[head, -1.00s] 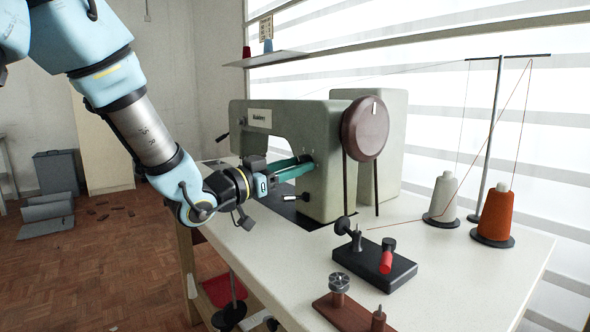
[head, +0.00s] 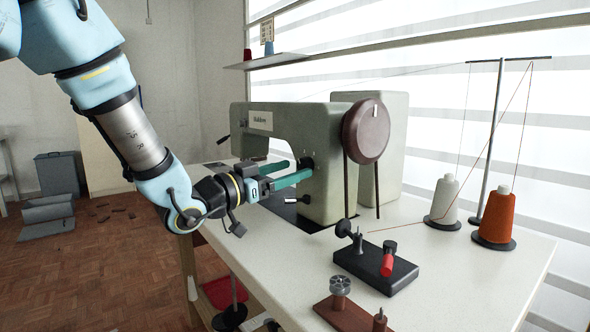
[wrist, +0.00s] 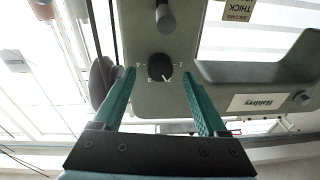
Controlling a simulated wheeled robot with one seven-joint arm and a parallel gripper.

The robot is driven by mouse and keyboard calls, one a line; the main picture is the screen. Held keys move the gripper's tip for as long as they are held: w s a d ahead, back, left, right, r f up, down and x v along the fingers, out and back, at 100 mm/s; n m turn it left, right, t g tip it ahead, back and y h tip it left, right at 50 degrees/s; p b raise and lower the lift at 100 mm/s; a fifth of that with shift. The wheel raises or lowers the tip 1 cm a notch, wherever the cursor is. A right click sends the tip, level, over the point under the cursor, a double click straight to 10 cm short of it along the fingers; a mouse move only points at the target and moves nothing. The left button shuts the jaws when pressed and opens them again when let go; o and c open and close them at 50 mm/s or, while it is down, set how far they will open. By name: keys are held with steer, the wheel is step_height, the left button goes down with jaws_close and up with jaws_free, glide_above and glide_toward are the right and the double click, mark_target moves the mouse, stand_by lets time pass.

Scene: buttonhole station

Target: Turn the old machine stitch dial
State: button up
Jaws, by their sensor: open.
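The stitch dial (wrist: 159,67) is a small black round knob on the sewing machine's (head: 322,130) grey-green pillar. In the wrist view its white pointer line slants to the lower right, with small marks around it. The dial also shows in the head view (head: 307,163), partly behind the fingers. My gripper (wrist: 158,73) is open, with its two green fingers on either side of the dial in the wrist view and a gap on each side. In the head view my gripper (head: 300,168) reaches toward the pillar; I cannot tell how deep the tips are around the dial.
A dark handwheel (head: 366,130) is on the machine's right end. A black lever (wrist: 165,17) sticks out near the dial. A black block with a red handle (head: 386,262) and thread cones (head: 496,219) stand on the white table (head: 450,275).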

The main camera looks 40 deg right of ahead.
steer(key=a, duration=0.8)
steer(key=shift+a+f, duration=0.4)
